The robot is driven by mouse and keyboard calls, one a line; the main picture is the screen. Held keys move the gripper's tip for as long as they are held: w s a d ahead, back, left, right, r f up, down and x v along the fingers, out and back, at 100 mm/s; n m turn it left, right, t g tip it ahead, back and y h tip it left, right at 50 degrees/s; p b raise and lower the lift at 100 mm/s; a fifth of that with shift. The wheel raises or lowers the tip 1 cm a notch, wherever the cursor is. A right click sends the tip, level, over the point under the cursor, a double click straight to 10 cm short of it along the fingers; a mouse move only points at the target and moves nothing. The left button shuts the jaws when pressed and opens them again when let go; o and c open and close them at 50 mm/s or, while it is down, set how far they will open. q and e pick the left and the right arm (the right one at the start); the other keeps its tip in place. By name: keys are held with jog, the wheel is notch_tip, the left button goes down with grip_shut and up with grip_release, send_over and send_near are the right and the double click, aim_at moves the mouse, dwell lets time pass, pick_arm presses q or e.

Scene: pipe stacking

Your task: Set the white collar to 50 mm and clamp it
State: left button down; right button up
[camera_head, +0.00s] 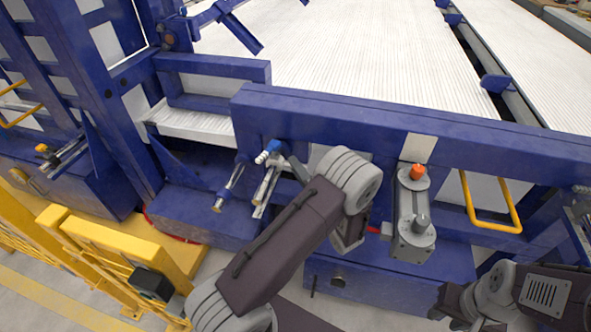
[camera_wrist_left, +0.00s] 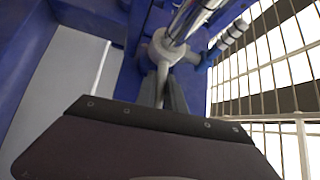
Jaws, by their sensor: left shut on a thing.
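The white collar (camera_wrist_left: 168,47) is a pale ring around a shiny rod in the left wrist view. A grey tab or lever below the ring lies between the fingers of my left gripper (camera_wrist_left: 163,92), which is shut on it. In the head view the pale collar (camera_head: 261,158) shows beside a blue knob (camera_head: 272,146), above a shiny rod (camera_head: 264,187). No scale mark can be read. My right arm is at the lower right of the head view; its fingers cannot be made out.
A blue steel frame (camera_head: 400,112) spans the scene. A grey cylinder unit with an orange cap (camera_head: 417,172) stands right of my left wrist. A yellow handle (camera_head: 492,222) is further right. A yellow guard rail (camera_head: 110,240) stands at the lower left.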

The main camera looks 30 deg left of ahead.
pick_arm(q)
jog(key=c, duration=1.4)
grip_release()
jog(key=shift+c, duration=0.2)
jog(key=shift+d, duration=0.1)
jog(key=p+v, duration=0.1)
jog(key=v, duration=0.8)
jog(key=shift+c, duration=0.3)
